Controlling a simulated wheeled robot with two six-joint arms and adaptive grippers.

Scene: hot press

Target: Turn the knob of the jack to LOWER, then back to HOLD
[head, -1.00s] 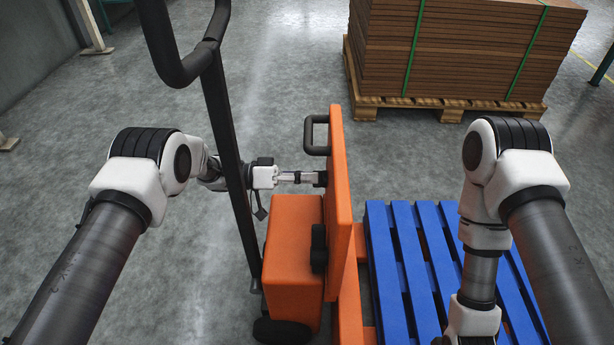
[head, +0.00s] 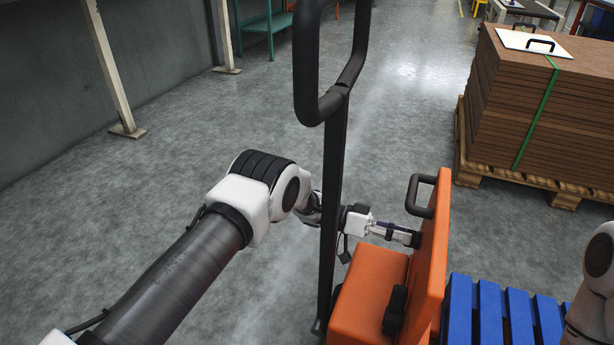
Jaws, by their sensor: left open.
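The orange jack (head: 372,290) stands right of centre, with a tall orange panel (head: 432,265) and a black looped handle on a dark upright bar (head: 335,190). My left arm reaches past this bar. My left gripper (head: 402,234) is open and points right, close to the left face of the panel. A small dark piece shows at its fingertips; I cannot tell whether it is the knob or the finger pads. No LOWER or HOLD marking is readable. Another black part (head: 395,311) sits lower on the jack. My right gripper is not in view.
A blue slatted pallet (head: 490,305) lies to the right of the panel. A strapped stack of brown boards (head: 530,110) on a wooden pallet (head: 480,170) stands at the back right. A pale post (head: 105,65) stands at the left. The floor between is clear.

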